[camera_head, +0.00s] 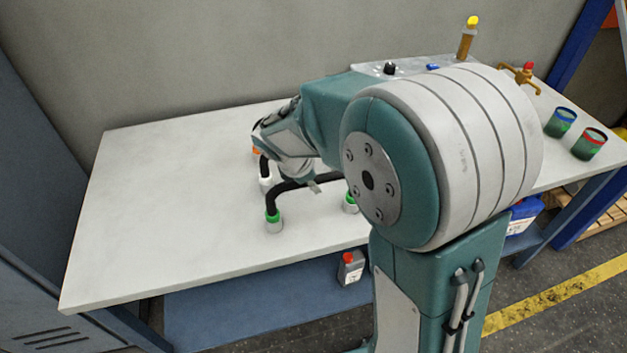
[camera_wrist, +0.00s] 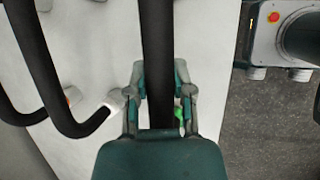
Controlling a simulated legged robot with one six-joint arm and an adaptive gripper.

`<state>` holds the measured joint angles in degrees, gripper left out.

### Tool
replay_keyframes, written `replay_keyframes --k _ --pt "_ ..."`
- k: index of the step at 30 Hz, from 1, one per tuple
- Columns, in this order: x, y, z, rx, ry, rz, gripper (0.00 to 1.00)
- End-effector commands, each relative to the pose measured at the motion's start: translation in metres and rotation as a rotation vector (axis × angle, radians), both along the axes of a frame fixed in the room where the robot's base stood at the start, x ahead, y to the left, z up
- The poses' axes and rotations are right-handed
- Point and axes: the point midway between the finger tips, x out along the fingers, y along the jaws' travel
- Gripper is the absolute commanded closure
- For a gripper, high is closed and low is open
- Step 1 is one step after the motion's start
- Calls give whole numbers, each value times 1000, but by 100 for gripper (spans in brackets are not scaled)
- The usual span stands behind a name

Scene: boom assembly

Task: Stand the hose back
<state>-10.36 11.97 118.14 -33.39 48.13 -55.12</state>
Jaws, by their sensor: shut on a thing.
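A black hose (camera_head: 290,185) with green-collared white ends is on the table in the head view. One end (camera_head: 273,224) is at the front left and the other (camera_head: 350,206) is to its right, partly behind my arm. The hose bends between them, and the ends look to be on the table or just above it; I cannot tell which. My gripper (camera_head: 304,181) is shut on the hose's middle. In the wrist view the hose (camera_wrist: 157,75) runs between the two fingers of my gripper (camera_wrist: 160,80), with a green bit beside it.
Another black hose (camera_head: 264,167) with white and orange ends stands just behind; it shows in the wrist view (camera_wrist: 62,115). A panel with knobs (camera_head: 410,68), a yellow-capped bottle (camera_head: 466,42), a brass valve (camera_head: 522,76) and two cans (camera_head: 560,122) are further right. The table's left side (camera_head: 150,200) is clear.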

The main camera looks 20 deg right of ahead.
Motion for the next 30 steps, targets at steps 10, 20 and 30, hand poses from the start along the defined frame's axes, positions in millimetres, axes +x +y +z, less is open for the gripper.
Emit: replay_keyframes --k 10,20,30 --pt "0 -2 -1 0 1 -1 35" --pt "0 0 2 0 -1 -1 35" --pt "-10 24 58 2 -4 2 35"
